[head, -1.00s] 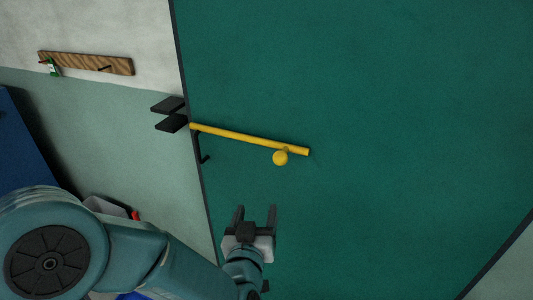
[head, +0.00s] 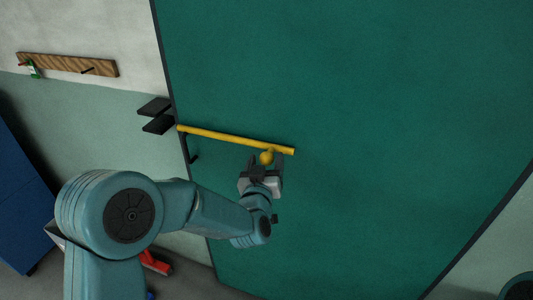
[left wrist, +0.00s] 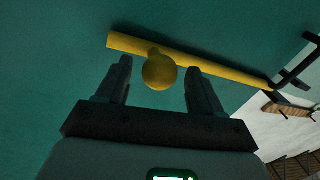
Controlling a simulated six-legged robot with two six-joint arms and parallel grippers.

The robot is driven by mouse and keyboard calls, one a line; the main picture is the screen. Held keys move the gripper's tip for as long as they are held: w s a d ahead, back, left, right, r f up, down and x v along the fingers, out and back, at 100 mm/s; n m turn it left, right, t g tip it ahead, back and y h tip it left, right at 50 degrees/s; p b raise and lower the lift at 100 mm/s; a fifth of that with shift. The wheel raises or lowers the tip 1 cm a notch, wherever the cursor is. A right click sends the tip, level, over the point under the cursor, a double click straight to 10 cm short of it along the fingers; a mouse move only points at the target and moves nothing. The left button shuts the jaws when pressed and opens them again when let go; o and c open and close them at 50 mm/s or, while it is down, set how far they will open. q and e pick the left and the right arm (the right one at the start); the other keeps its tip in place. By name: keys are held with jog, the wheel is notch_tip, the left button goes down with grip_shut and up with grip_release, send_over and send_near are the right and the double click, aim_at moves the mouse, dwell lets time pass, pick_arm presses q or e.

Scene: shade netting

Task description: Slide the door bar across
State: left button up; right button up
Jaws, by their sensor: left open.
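A yellow door bar (head: 235,139) lies across the green door (head: 330,90), its left end near the dark brackets (head: 156,115) at the door's left edge. A round yellow knob (head: 267,158) sits below the bar near its right end. My left gripper (head: 266,163) is open at the knob. In the left wrist view the knob (left wrist: 160,72) shows between the two open fingers (left wrist: 158,85), near their tips; I cannot tell whether they touch it. The bar (left wrist: 200,62) runs behind the knob, beyond the fingertips. My right gripper does not show.
A wooden rail (head: 67,65) with pegs and a small green item hangs on the wall at upper left. A blue cabinet (head: 22,200) stands at the left. A red object (head: 155,263) lies low beside my arm. The door right of the bar is clear.

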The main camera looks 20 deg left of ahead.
pick_arm(q)
jog(key=shift+w+a, duration=0.1)
jog(key=shift+w, duration=0.65)
grip_shut()
jog(key=shift+a+f, duration=0.1)
jog(key=shift+a, duration=0.25)
jog(key=b, duration=0.8)
send_near(228, 139)
jog(key=w, duration=0.5)
jog(key=shift+w+a+f, duration=0.15)
jog(key=shift+w, duration=0.05)
jog(key=shift+a, duration=0.2)
jog(key=shift+r, duration=0.2)
